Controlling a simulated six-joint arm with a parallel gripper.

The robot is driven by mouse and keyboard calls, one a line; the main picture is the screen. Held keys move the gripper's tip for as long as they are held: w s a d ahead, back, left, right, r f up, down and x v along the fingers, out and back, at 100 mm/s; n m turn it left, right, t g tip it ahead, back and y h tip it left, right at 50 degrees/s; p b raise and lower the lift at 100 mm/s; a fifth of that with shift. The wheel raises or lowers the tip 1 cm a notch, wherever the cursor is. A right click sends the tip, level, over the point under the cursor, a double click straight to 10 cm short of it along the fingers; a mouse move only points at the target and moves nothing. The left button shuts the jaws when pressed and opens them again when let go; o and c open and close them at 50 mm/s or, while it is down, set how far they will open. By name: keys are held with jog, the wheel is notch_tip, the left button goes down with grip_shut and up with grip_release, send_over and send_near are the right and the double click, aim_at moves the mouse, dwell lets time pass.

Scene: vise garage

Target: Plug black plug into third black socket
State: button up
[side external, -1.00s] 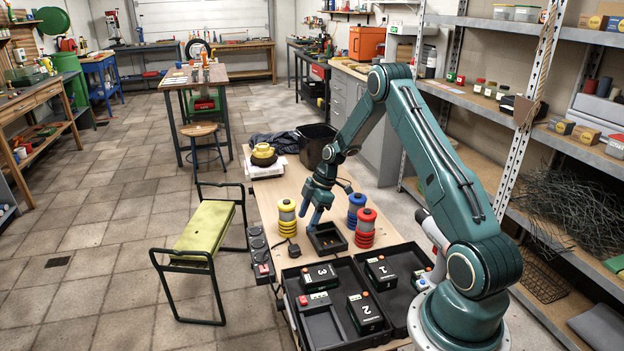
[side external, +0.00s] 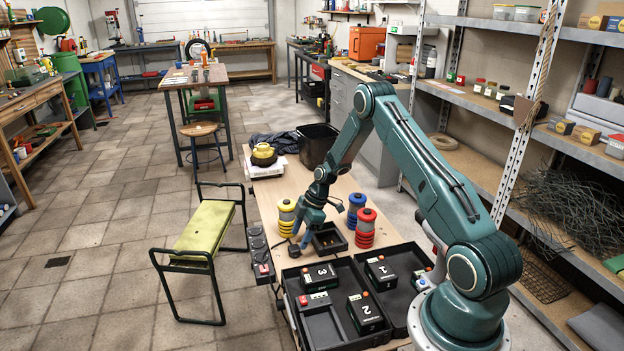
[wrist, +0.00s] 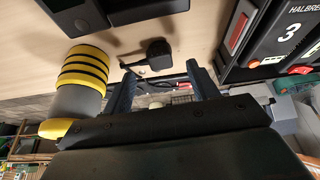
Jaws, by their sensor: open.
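The black plug (wrist: 157,53) lies on the wooden table in the wrist view, just beyond my fingertips and between their lines. In the side view the plug (side external: 293,249) is small and partly blocked, beside the yellow-ringed spool. My gripper (side external: 301,239) is low over the table there, close to the plug. In the wrist view my gripper (wrist: 160,70) is open, with nothing between its fingers. The black power strip (side external: 258,252) with sockets runs along the table's left edge. Its individual sockets are too small to tell apart.
The yellow-ringed spool (wrist: 80,82) stands close to my left finger in the wrist view. A small black bin (side external: 329,240) is right of my gripper. Blue (side external: 356,208) and red (side external: 365,230) spools stand farther right. Black trays (side external: 345,265) with numbered boxes lie in front.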

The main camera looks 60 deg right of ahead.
aim_at(295, 247)
jog(key=shift+x, duration=2.25)
jog(key=shift+c, duration=0.5)
jog(key=c, duration=0.9)
